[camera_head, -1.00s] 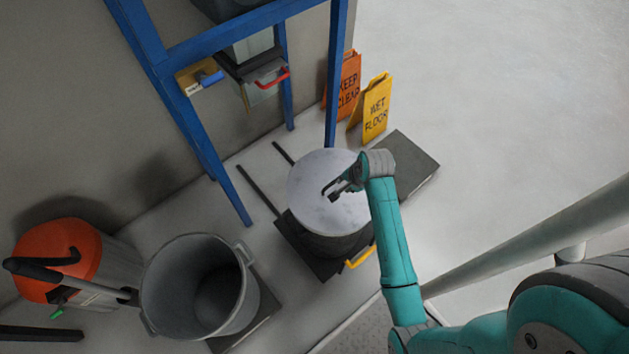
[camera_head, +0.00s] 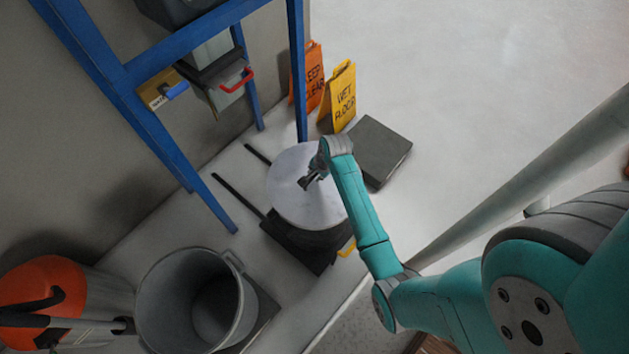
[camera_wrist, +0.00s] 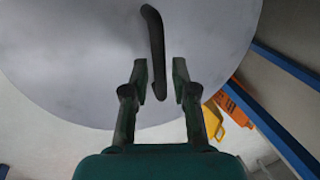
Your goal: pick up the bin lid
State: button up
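My gripper (camera_head: 307,183) is over the lid in the head view and largely hides the handle there. In the wrist view my gripper (camera_wrist: 160,72) is open, with one finger on each side of the handle's lower part. There is a gap on both sides. I cannot tell whether the fingertips are level with the handle or short of it.
An open grey bucket (camera_head: 160,300) and an orange-topped container (camera_head: 45,280) stand at left. A blue frame (camera_head: 300,70) rises behind. Orange (camera_head: 313,75) and yellow (camera_head: 340,98) signs and a dark block (camera_head: 375,150) are beyond the lid. Floor at upper right is clear.

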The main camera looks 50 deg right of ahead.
jog(key=shift+x, duration=1.3)
grip_shut()
jog(key=shift+r, duration=0.15)
